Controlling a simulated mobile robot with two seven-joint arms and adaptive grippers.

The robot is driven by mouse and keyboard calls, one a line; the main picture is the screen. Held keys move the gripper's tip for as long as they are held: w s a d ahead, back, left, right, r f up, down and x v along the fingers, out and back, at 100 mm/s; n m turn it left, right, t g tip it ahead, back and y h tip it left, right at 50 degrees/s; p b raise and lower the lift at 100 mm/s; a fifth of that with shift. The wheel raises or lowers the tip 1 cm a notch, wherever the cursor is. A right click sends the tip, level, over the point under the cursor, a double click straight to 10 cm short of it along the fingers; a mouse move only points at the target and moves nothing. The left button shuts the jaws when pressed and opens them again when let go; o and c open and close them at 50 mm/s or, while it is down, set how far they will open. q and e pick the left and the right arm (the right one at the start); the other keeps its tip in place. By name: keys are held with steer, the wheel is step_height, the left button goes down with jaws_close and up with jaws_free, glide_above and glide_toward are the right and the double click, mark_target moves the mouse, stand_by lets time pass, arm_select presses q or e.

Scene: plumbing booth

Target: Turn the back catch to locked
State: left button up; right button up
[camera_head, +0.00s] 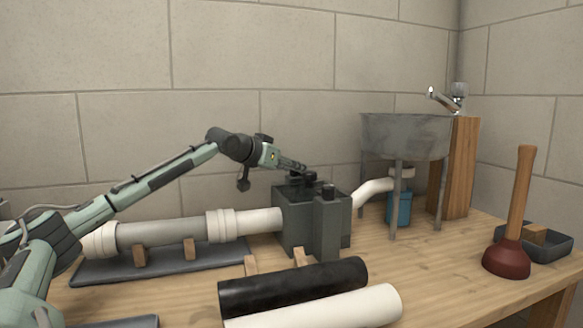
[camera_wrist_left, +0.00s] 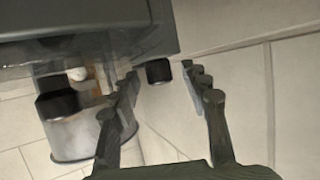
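A dark grey box (camera_head: 298,222) sits on the workbench, clamped around the white pipe line. A front post on it carries a black knob (camera_head: 328,191). My left gripper (camera_head: 304,170) is at the top back of the box, partly merging with dark parts there. In the left wrist view, its two fingers (camera_wrist_left: 160,75) are spread apart. A small black knob (camera_wrist_left: 158,71), which looks like the back catch, shows between the fingertips, with gaps on both sides. Whether it is locked cannot be told. My right gripper is in neither view.
A grey metal sink (camera_head: 405,136) on legs stands right of the box. A black tube (camera_head: 292,287) and a white tube (camera_head: 325,309) lie in front. A plunger (camera_head: 507,258) and a dark tray (camera_head: 549,245) are at the right. The bench between sink and plunger is clear.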

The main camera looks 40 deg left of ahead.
arm_select(q)
jaws_close()
steer(key=shift+f, duration=0.1)
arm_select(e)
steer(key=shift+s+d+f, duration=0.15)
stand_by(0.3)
